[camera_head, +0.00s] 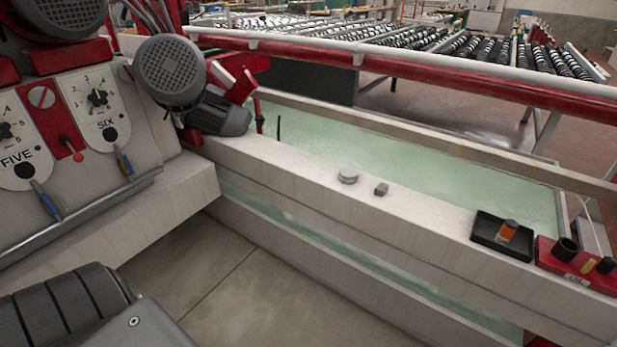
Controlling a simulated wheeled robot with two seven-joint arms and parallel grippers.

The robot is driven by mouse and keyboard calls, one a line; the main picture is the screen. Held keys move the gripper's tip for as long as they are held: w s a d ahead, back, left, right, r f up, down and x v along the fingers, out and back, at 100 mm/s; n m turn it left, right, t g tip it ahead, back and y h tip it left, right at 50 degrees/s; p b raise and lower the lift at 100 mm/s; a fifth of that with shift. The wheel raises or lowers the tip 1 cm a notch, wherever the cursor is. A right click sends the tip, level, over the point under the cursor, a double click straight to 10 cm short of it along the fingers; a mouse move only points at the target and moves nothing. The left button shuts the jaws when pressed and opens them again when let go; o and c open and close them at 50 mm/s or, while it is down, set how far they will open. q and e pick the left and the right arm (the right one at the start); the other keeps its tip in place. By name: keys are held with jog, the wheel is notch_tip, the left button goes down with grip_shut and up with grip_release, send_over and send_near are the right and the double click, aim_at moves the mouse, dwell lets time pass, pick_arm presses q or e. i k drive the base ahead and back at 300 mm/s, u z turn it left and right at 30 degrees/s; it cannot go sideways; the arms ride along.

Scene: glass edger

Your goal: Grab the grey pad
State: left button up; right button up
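A small dark grey block (381,189) lies on the pale top of the long beam (290,168) near the middle of the view. Just left of it, apart from it, lies a round light grey disc (348,176). The block looks the most like the grey pad, but both are small and grey, and I cannot tell for sure. Nothing covers either of them. Neither of my grippers shows in the view.
Grey motors (170,70) and a control panel (100,105) stand at left. A greenish trough (400,160) lies behind the beam.

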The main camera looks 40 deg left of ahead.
aim_at(382, 188)
jog(key=u, duration=0.6)
jog(key=k, duration=0.45)
jog(key=z, duration=0.95)
jog(key=i, duration=1.8)
jog(key=u, duration=0.35)
